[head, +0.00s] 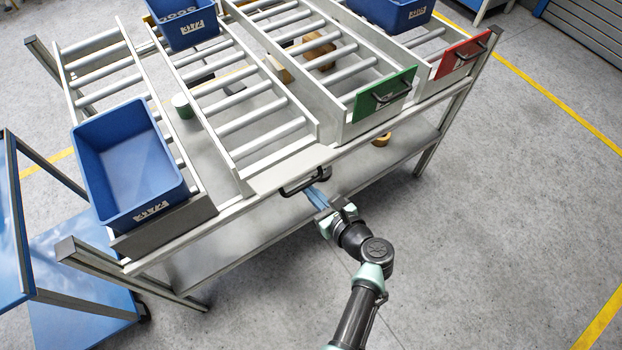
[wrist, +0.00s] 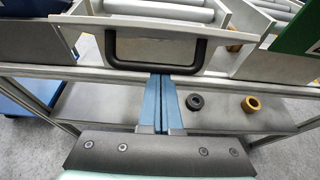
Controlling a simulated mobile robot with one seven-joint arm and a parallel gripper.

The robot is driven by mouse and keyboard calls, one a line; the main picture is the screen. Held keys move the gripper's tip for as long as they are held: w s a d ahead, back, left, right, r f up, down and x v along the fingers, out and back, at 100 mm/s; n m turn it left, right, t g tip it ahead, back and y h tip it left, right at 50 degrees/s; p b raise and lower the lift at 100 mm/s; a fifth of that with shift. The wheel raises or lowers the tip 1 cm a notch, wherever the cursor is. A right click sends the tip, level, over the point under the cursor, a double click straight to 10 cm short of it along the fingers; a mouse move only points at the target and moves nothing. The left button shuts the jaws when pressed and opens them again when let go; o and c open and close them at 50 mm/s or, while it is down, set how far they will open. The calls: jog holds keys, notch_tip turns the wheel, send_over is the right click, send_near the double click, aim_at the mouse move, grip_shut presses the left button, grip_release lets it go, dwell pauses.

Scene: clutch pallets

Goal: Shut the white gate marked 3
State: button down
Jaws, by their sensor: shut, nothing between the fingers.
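The white gate (head: 284,171) is at the front end of the second roller lane from the left. It is swung down and outward, nearly flat, unlike the upright green gate beside it. Its black handle (head: 303,182) is on the front edge. The wrist view shows the gate (wrist: 150,50) and the handle (wrist: 155,66) close up; I cannot read a 3 on it. My gripper (head: 313,193) is shut and empty, with its blue fingers together. In the wrist view the fingertips (wrist: 160,77) are just below the handle's right half; I cannot tell whether they touch it.
A green gate (head: 383,96) and a red gate (head: 461,54) stand upright to the right. A blue bin (head: 127,165) sits at the left lane's front. A dark ring (wrist: 195,101) and a tan ring (wrist: 250,103) lie on the lower shelf. The floor at right is clear.

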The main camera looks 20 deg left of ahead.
aim_at(301, 169)
jog(key=r+g+h+p, duration=0.1)
jog(key=r+p, duration=0.1)
jog(key=p, duration=0.2)
jog(key=w+a+r+g+h+p, duration=0.1)
jog(key=r+h+p, duration=0.1)
jog(key=p, duration=0.3)
jog(key=a+r+g+h+p, duration=0.1)
jog(key=r+p, duration=0.1)
jog(key=p, duration=0.3)
jog(key=shift+w+r+g+h, duration=0.25)
jog(key=shift+g+h, duration=0.05)
jog(key=shift+w+a+r+g+h+p, duration=0.45)
jog(key=shift+a+g+h+p, duration=0.2)
jog(key=shift+p, duration=0.4)
jog(key=shift+w+a+r, duration=0.5)
jog(key=shift+a, duration=0.05)
